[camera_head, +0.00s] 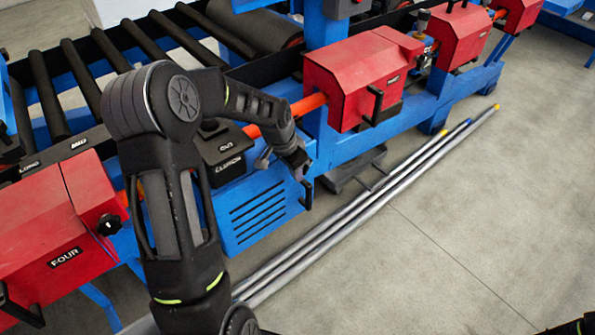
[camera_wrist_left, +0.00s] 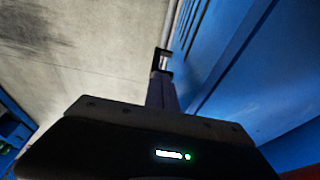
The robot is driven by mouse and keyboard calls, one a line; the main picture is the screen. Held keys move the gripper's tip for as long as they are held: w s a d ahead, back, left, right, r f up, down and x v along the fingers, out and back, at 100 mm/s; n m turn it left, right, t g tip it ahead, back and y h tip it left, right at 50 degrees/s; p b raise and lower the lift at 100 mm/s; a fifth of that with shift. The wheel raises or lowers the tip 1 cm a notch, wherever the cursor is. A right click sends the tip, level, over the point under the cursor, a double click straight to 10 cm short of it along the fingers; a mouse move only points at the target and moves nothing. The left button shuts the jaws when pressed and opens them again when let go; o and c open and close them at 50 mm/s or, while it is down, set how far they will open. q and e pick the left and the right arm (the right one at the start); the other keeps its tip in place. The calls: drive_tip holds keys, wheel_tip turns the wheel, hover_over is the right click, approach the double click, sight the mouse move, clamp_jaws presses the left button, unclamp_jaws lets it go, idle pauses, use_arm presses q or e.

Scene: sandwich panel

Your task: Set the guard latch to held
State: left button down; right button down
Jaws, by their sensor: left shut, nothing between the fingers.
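I cannot tell for sure which part is the guard latch. A black box (camera_head: 222,150) with a small lettered plate and a dark knob on top stands on the blue frame, left of my left gripper. A small grey lever (camera_head: 263,158) shows at its right side, partly beside my arm. My left gripper (camera_head: 307,193) is shut and empty, pointing down in front of the blue vented panel (camera_head: 258,212). In the left wrist view, the gripper's fingers (camera_wrist_left: 162,60) show beside a blue wall, with nothing held.
Red guard housings stand along the machine: one marked FOUR (camera_head: 60,225) at left, one with a black handle (camera_head: 350,80) at centre, another (camera_head: 458,38) farther right. Long metal rods (camera_head: 400,175) lie on the floor in front. The grey floor (camera_head: 480,220) at right is clear.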

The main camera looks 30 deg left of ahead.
use_arm(q)
drive_tip(key=shift+f+b, duration=0.3)
drive_tip(key=shift+f, duration=0.2)
drive_tip(key=shift+w, duration=0.1)
idle(1.2)
drive_tip(key=shift+w+d+r, duration=0.2)
drive_tip(key=shift+w+r, duration=0.2)
drive_tip(key=shift+w, duration=0.35)
wheel_tip(320, 180, up, 10)
drive_tip(key=p, duration=0.1)
drive_tip(key=shift+s, duration=0.15)
drive_tip(key=shift+f, duration=0.15)
idle(0.6)
